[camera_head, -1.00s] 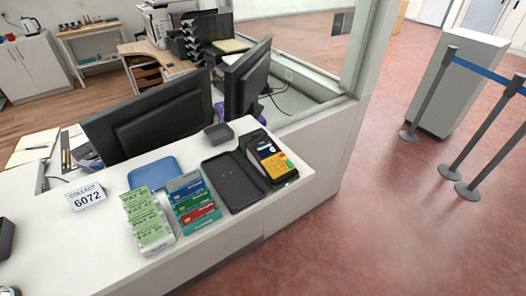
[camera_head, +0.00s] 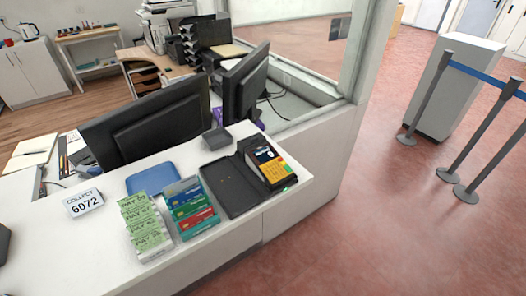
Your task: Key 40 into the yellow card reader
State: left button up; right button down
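The yellow card reader (camera_head: 270,163) lies at the right end of the white counter, beside an open black folder-like case (camera_head: 231,187). Its keypad is yellow and orange with a small screen above; the screen text is too small to read. Green slips marked PAY (camera_head: 146,226) stand in a holder left of the reader; their numbers are hard to read. A rack of coloured cards (camera_head: 191,207) stands between slips and case. Neither of my grippers can be made out. A dark shape (camera_head: 3,243) is cut off at the left edge; I cannot tell what it is.
A sign reading COLLECT 6072 (camera_head: 83,202) stands on the counter (camera_head: 75,255). A blue tray (camera_head: 152,178) and a small dark dish (camera_head: 217,138) lie near the back edge. Two monitors (camera_head: 150,125) stand behind. The counter's front left is clear.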

dwell(0.4)
pick_arm(q)
grip_shut()
dwell(1.6)
